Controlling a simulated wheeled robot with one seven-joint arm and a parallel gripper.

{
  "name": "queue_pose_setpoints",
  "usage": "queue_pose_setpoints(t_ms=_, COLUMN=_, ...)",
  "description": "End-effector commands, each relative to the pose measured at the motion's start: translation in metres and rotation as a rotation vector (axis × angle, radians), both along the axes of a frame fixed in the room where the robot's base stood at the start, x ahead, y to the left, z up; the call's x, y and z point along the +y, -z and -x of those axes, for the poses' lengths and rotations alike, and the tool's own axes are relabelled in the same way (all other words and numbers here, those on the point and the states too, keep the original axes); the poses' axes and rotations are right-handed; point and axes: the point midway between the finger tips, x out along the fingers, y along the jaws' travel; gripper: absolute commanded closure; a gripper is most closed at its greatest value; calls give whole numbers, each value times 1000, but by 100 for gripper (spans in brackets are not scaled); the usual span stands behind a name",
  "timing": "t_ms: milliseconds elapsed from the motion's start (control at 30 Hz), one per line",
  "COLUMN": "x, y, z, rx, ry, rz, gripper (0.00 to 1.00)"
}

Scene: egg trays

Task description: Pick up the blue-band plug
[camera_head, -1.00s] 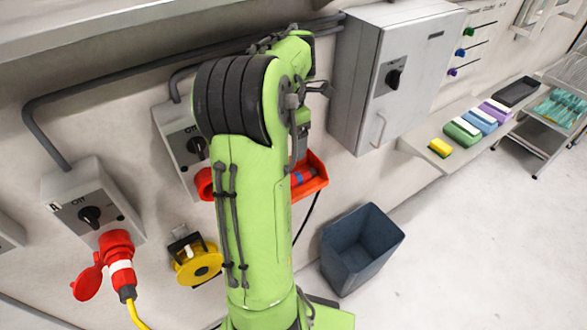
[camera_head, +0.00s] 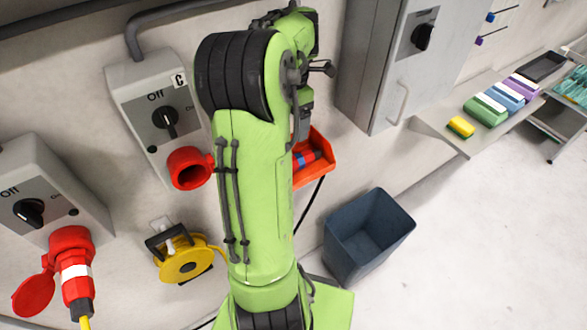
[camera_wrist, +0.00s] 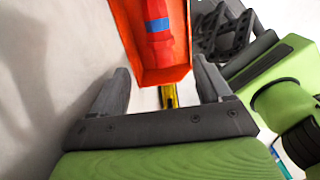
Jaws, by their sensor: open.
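The blue-band plug (camera_head: 309,160) is red with a blue band and lies in an orange-red open holder (camera_head: 318,178) by the wall, partly hidden behind my arm. In the wrist view the plug (camera_wrist: 157,25) shows at top centre inside the holder (camera_wrist: 170,75). My gripper (camera_wrist: 163,82) is open and empty. Its two dark fingers stand apart below the holder in that picture, with the plug above and between them and not touching it. In the head view my arm hides most of the gripper.
A switch box marked C (camera_head: 150,90) with an open red socket (camera_head: 188,168) is left of my arm. A white-band red plug (camera_head: 75,275) sits in another box (camera_head: 40,190). A yellow cable reel (camera_head: 185,258), a dark bin (camera_head: 365,240) and a grey cabinet (camera_head: 385,60) are nearby.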

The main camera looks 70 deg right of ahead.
Motion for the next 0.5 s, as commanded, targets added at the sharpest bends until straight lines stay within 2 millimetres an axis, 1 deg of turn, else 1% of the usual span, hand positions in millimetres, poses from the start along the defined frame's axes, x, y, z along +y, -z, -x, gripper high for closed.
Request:
queue_pose_setpoints(t_ms=67, x=1, y=11, z=0, rx=0, ry=-1, rz=-4, gripper=22)
queue_pose_setpoints(t_ms=333, x=1, y=78, z=0, rx=2, ry=1, rz=-6, gripper=22)
queue_pose_setpoints(t_ms=400, x=0, y=90, z=0, rx=2, ry=1, rz=-4, gripper=22)
queue_pose_setpoints(t_ms=500, x=0, y=101, z=0, rx=1, ry=0, rz=-2, gripper=22)
